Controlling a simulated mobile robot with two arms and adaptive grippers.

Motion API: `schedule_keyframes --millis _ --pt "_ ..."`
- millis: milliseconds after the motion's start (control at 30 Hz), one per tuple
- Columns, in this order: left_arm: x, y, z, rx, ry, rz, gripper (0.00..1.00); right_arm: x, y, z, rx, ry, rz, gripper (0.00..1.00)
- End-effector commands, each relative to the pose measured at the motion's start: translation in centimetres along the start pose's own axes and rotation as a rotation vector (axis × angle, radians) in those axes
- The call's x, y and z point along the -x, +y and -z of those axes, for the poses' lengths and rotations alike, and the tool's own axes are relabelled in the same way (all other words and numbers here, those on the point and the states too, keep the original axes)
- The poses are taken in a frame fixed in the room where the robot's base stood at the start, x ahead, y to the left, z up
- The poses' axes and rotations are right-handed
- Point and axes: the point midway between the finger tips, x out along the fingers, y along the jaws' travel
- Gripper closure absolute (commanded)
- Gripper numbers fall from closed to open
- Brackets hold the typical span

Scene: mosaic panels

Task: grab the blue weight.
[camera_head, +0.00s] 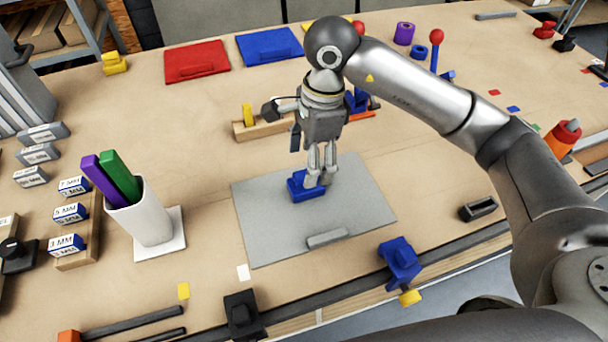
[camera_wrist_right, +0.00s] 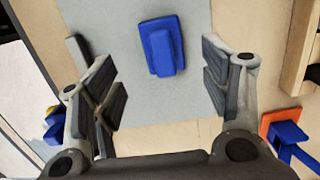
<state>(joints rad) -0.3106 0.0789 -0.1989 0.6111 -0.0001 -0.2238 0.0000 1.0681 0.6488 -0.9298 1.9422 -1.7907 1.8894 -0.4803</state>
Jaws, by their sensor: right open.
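The blue weight (camera_head: 306,187) is a small blue block with a raised handle on a grey mat (camera_head: 262,222) on the workbench. In the right wrist view the blue weight (camera_wrist_right: 162,46) lies ahead of the fingers, roughly centred between them. My right gripper (camera_head: 318,180) points down over the weight and partly hides it in the head view. In the right wrist view the gripper (camera_wrist_right: 165,85) is open, with both fingers apart and nothing held. I cannot tell exactly how high the fingertips are above the mat. My left gripper is not in view.
A grey bar handle (camera_head: 327,239) lies on the mat's near edge. A white cup (camera_head: 145,215) with purple and green sticks stands left of the mat. A wooden block (camera_head: 262,129) is behind it. A blue clamp (camera_head: 400,258) sits at the bench's front edge.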

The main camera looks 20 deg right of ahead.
Motion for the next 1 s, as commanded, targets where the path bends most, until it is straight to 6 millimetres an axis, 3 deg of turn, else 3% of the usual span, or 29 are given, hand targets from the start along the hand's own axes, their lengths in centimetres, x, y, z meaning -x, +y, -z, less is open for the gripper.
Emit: schedule_keyframes --millis 233,500,633,867,1000 --pt "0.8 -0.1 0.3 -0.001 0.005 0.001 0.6 -2.0 0.0 0.0 -0.002 -0.002 -0.001 0.3" --pt "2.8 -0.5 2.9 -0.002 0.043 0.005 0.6 -5.5 -0.1 0.1 -0.002 -0.002 -0.004 0.3" --pt "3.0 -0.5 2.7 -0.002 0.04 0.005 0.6 -6.7 -0.2 0.1 -0.001 -0.002 -0.001 0.3" --pt "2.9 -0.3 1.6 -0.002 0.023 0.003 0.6 -7.0 -0.2 0.1 0.0 -0.002 0.001 0.3" --pt "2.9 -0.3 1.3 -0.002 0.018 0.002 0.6 -7.0 -0.2 0.1 0.0 -0.002 0.001 0.47"
